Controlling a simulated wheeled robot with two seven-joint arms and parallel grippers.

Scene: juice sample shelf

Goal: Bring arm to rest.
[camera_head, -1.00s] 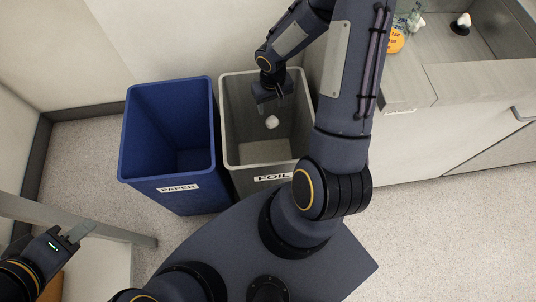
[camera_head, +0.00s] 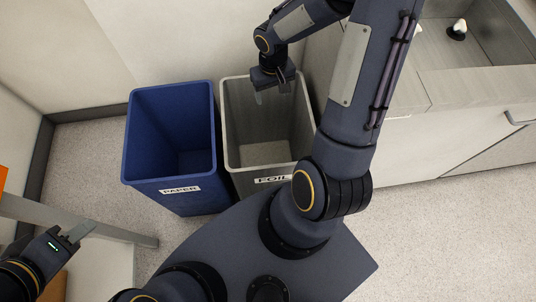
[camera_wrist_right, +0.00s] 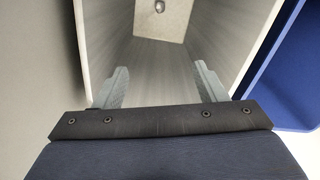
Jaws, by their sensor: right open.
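My right gripper (camera_head: 272,93) is open and empty, hanging over the back part of the grey bin (camera_head: 234,150) labelled FOIL. Its two fingers stand apart in the right wrist view (camera_wrist_right: 162,70), with the bin's inside below them. A small crumpled silvery ball (camera_wrist_right: 159,6) lies on the bin's floor in that view; I cannot make it out in the head view. My left gripper (camera_head: 76,236) is at the lower left, apart from the bins; whether its fingers are open or shut is unclear.
A blue bin (camera_head: 172,186) labelled PAPER stands left of the grey bin. A wall is close behind both. A grey counter (camera_head: 478,84) with a small white-and-black object (camera_head: 457,30) is at right. A table frame (camera_head: 130,236) is near my left gripper.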

